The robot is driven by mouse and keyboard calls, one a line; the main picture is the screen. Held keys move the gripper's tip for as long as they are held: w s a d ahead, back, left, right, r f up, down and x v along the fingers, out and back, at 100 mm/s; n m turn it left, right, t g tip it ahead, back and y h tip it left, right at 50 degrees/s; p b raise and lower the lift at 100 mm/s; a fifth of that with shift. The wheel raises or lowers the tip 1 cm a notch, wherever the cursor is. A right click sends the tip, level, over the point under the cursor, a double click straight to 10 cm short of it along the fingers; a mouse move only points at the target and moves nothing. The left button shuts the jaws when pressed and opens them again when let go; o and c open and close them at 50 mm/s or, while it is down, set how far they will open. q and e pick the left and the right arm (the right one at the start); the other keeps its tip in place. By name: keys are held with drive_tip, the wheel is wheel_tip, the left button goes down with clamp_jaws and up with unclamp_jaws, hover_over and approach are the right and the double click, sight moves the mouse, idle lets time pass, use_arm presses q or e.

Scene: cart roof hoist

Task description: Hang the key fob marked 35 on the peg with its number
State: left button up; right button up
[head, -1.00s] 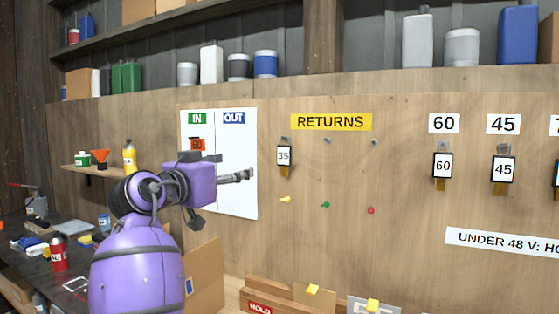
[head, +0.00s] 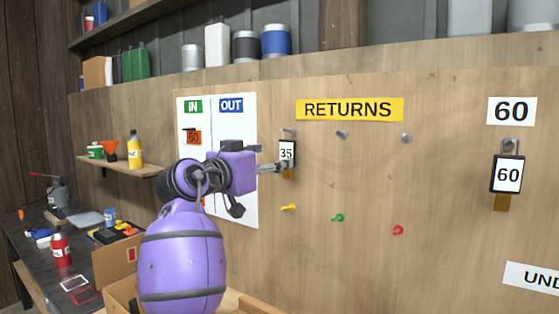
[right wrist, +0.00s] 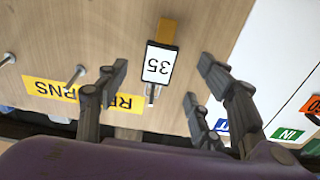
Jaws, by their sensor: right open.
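The key fob marked 35 (head: 287,150) has a white face with a dark border and a brown tab below it. It hangs on the leftmost peg under the yellow RETURNS sign (head: 349,109). My right gripper (head: 283,166) is at the fob's lower part in the head view and hides some of it. In the right wrist view, turned upside down, the fob (right wrist: 159,64) shows between the spread fingers of the open gripper (right wrist: 163,68); I cannot tell whether they touch it. No peg labelled 35 is in view. My left gripper is not in view.
Two empty pegs (head: 342,134) (head: 406,138) are to the right of the fob. A fob marked 60 (head: 508,175) hangs under its 60 label (head: 511,111). The IN/OUT board (head: 238,130) is behind my right arm.

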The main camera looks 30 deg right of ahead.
sight(286, 154)
drive_tip(key=x, duration=0.3)
drive_tip(key=p+x, duration=0.1)
drive_tip(key=x, duration=0.2)
drive_tip(key=shift+w+d+r, duration=0.1)
drive_tip(key=shift+d+r, duration=0.1)
drive_tip(key=shift+d, duration=0.1)
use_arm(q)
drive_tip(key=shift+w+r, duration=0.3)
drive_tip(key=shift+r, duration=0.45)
use_arm(e)
drive_tip(key=shift+w+d+f, duration=0.1)
drive_tip(key=shift+w+d, duration=0.1)
drive_tip(key=shift+d, duration=0.25)
drive_tip(key=c, duration=1.4)
use_arm(q)
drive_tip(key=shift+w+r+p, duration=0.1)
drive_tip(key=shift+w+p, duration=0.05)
drive_tip(key=shift+p, duration=0.15)
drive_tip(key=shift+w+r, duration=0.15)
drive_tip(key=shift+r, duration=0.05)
use_arm(e)
drive_tip(key=shift+r, duration=0.4)
